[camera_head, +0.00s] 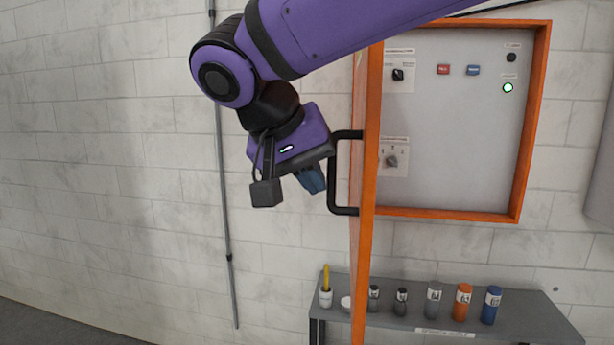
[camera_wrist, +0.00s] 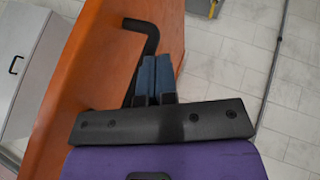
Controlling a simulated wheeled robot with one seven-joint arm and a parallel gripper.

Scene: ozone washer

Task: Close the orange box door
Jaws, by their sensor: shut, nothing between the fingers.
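The orange box (camera_head: 532,120) is on the wall with its grey panel showing. Its orange door (camera_head: 365,240) stands open, swung out toward me and seen nearly edge-on in the head view. A black bar handle (camera_head: 333,185) is on the door's left face. My gripper (camera_head: 315,185) is just left of the handle, fingers shut with nothing between them. In the wrist view, the blue fingers (camera_wrist: 155,72) are together beside the black handle (camera_wrist: 145,30), with the orange door (camera_wrist: 95,60) to their left. I cannot tell whether the fingers touch the handle or door.
A thin grey conduit (camera_head: 225,200) runs down the wall at left. The space left of the door looks clear.

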